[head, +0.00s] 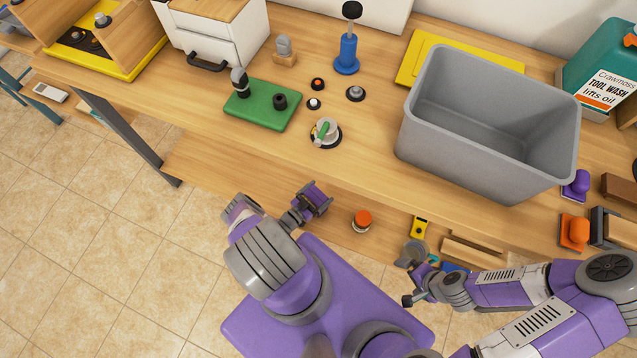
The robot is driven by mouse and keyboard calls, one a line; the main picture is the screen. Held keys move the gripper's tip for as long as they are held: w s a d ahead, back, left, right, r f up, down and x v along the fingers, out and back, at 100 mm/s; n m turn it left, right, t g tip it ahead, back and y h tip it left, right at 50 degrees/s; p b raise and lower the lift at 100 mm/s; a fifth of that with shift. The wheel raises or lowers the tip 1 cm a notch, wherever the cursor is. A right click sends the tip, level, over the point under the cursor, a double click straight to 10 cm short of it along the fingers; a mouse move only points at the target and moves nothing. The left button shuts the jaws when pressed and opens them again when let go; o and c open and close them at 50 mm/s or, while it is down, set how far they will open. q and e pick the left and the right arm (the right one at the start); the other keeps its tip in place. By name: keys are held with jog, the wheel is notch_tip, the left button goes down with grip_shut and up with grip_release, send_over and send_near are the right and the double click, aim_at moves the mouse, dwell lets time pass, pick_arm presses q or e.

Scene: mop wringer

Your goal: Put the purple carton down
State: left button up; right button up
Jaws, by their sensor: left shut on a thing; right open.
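My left gripper (306,203) is shut on a small purple carton (315,197). The dark fingers cover part of the carton. It shows in front of the wooden bench, near its front edge, over the lower wooden shelf. I cannot tell its exact height, and I see no clear contact with a surface below it. My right gripper (421,285) is open at the lower right, near small items by the bench's front. I see nothing between its fingers.
A large grey bin (489,165) stands on the right of the bench. A green block (262,104), a dial (325,132) and a blue stand (347,56) are behind the carton. An orange-topped item (362,220) is right of it. The bench's front left is clear.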

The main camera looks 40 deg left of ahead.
pick_arm(q)
jog(key=o, duration=0.8)
jog(key=shift+f, duration=0.1)
jog(key=s, duration=0.8)
jog(key=s+a, duration=0.1)
jog(key=s, duration=0.3)
jog(key=shift+p, duration=0.35)
